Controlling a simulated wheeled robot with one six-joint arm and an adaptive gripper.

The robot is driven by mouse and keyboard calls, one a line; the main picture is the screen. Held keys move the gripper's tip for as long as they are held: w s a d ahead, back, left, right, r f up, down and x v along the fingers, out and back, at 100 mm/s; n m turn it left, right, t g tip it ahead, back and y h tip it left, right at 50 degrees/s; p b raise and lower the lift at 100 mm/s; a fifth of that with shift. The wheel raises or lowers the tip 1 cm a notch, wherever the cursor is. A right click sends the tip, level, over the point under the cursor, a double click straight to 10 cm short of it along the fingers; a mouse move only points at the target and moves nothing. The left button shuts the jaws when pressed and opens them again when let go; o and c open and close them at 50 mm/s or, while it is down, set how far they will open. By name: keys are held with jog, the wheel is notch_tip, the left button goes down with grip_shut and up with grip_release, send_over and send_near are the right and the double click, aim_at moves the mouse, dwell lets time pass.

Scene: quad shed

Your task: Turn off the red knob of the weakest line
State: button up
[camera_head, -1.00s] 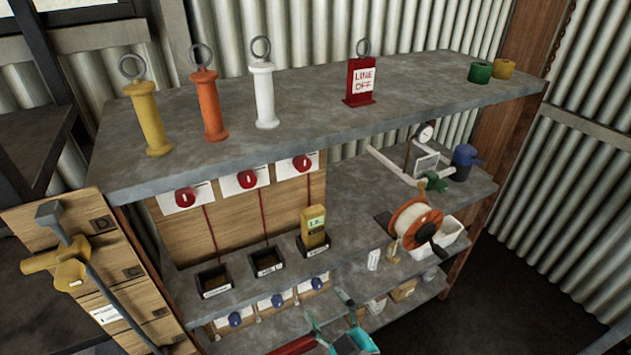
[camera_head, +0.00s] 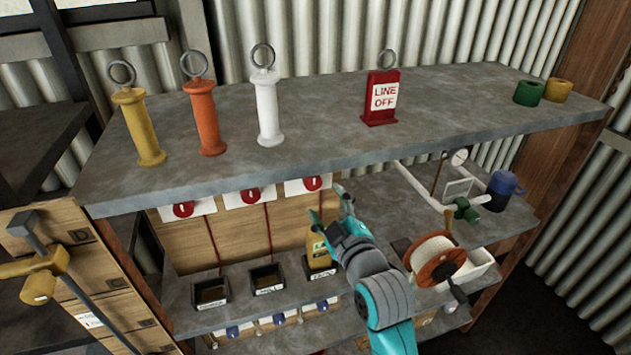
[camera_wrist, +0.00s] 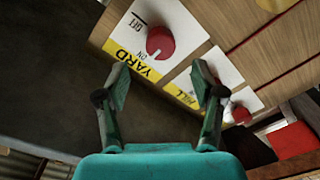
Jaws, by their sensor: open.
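Three red knobs on white plates line a wooden board under the top shelf: left (camera_head: 183,209), middle (camera_head: 250,195) and right (camera_head: 314,183). In the wrist view the nearest red knob (camera_wrist: 160,40) sits on a plate marked OFF, ON and YARD. A plate whose label looks like MILL (camera_wrist: 188,88) lies beyond it. A yellow tester (camera_head: 318,252) stands in the right black bin; its display is too small to read. My gripper (camera_head: 329,203) is open and empty, in front of the right knob. In the wrist view its fingers (camera_wrist: 160,78) are apart, short of the YARD knob.
The top shelf (camera_head: 340,125) overhangs the knobs and carries yellow, orange and white ringed handles and a red LINE OFF tag (camera_head: 381,98). Black bins (camera_head: 210,289) stand below. An orange reel (camera_head: 437,260) is right of my arm.

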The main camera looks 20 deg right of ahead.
aim_at(315, 185)
jog(key=w, duration=0.8)
jog(key=shift+w+a, duration=0.15)
jog(key=shift+a, duration=0.05)
jog(key=shift+c, duration=0.3)
jog(key=c, duration=1.1)
